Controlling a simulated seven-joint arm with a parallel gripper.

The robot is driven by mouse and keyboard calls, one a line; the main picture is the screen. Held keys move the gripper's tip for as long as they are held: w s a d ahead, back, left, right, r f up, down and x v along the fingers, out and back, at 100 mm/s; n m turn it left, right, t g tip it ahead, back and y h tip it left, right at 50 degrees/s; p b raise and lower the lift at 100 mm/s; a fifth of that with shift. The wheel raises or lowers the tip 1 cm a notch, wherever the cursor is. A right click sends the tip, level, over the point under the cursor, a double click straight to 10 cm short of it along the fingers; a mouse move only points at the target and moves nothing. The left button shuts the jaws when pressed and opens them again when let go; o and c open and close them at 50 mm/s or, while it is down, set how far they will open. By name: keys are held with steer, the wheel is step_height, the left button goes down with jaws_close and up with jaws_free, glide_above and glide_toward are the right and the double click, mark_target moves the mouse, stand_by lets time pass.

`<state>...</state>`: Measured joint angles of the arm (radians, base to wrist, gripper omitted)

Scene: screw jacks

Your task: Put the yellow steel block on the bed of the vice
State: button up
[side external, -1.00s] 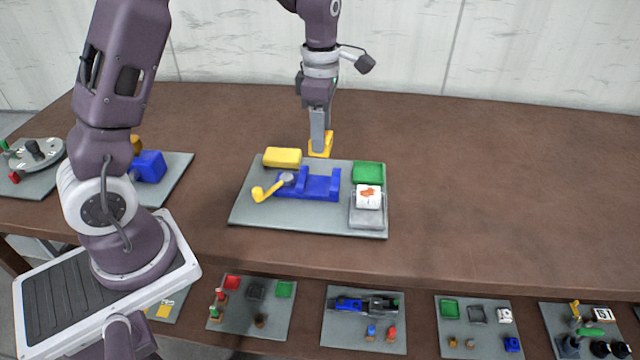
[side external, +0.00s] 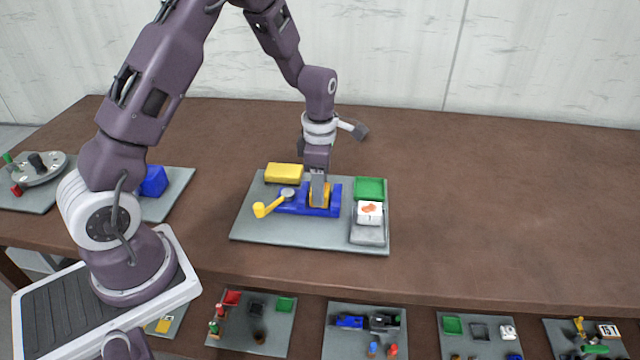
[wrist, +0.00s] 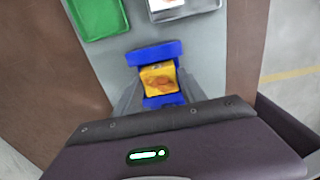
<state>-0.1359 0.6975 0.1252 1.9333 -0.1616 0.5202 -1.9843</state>
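The blue vice (side external: 296,207) stands on the grey board, with a yellow crank handle (side external: 268,207) at its left end. The yellow steel block (side external: 321,192) is between the vice's jaws, low at the bed; it also shows in the wrist view (wrist: 158,80), with an orange-brown mark on its face. My gripper (side external: 318,186) is above the vice, its fingers reaching down around the block. In the wrist view my gripper's fingers (wrist: 158,92) stand at both sides of the block. I cannot tell whether they press on it or whether it touches the bed.
A yellow block-like piece (side external: 284,173) lies at the board's back left. A green tray (side external: 370,188) and a grey tray (side external: 368,234) with a white marked piece (side external: 369,211) lie on the right. The table right of the board is clear.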

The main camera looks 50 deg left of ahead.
steer(key=shift+o, duration=1.4)
step_height(320, 180, up, 12)
steer(key=s+d+r+m+t, duration=0.2)
steer(key=s+d+r+m, duration=0.2)
steer(key=s+r+m, duration=0.4)
steer(key=s+d+r+m+t, duration=0.1)
steer(key=s+d+m, duration=0.1)
steer(key=s+m, duration=0.6)
steer(key=s+d+r+m+t, duration=0.2)
steer(key=s+m, duration=0.6)
steer(key=m, duration=0.3)
steer(key=shift+d+t, duration=0.3)
steer(key=shift+d, duration=0.05)
steer(key=shift+r, duration=0.15)
steer(key=shift+c, duration=0.2)
